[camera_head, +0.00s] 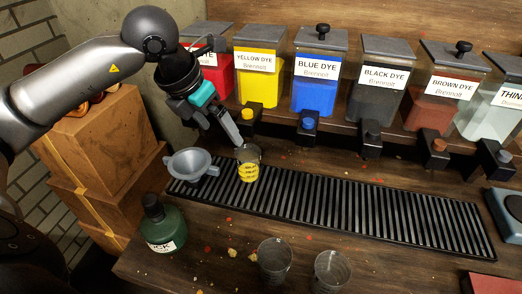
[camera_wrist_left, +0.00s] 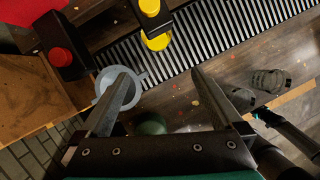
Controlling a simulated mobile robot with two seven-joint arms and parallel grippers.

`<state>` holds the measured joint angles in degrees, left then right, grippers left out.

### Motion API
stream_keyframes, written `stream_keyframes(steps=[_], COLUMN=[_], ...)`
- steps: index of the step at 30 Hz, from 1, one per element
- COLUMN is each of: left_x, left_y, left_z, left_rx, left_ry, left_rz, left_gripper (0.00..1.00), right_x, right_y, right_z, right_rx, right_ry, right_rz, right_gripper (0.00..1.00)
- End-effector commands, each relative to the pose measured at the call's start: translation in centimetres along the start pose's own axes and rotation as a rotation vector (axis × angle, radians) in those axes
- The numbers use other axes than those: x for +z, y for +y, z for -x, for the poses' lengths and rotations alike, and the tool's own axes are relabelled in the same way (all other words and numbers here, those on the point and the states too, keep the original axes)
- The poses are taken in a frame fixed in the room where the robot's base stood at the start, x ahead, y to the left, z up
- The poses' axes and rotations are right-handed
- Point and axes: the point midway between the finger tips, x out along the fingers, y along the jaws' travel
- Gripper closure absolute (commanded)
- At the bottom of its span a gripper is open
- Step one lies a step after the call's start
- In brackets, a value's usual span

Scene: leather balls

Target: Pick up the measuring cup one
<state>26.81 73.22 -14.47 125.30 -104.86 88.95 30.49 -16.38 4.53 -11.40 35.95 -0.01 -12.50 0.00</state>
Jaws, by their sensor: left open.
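A clear measuring cup (camera_head: 248,168) with yellow in it stands upright on the slotted black drip tray, below the yellow dye's tap. In the left wrist view its yellow (camera_wrist_left: 157,41) shows ahead, beyond the fingertips. Two more clear cups, (camera_head: 275,260) and (camera_head: 332,270), stand at the front of the table; no label tells which one is cup one. My left gripper (camera_head: 236,138) is over the tray, its finger overlapping the yellow cup's rim in the head view. In the left wrist view its fingers (camera_wrist_left: 164,76) are wide apart with nothing gripped; contact with the cup cannot be told.
A grey funnel (camera_head: 192,165) is left of the yellow cup, close to my left finger in the wrist view. A green bottle (camera_head: 162,224) stands at front left. Dye containers with taps line the back. The drip tray (camera_head: 380,212) is clear to the right.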

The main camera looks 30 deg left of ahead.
Motion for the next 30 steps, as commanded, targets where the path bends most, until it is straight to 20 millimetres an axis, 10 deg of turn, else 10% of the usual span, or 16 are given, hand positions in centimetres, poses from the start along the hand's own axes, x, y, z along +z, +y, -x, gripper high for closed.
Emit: stream_keyframes(steps=[13,30], left_x=[-0.1,0.7], left_y=[-0.1,0.3], left_z=[-6.4,-12.8], left_rx=[-0.006,-0.004], left_ry=[0.004,0.001], left_rz=[0.002,0.002], left_gripper=[0.0,0.0], right_x=[2.7,1.3], right_y=[-0.4,-0.2], right_z=[-0.3,-0.8], right_rx=[-0.006,-0.003], right_ry=[-0.043,-0.018], right_rz=[0.001,0.002], right_gripper=[0.5,0.5])
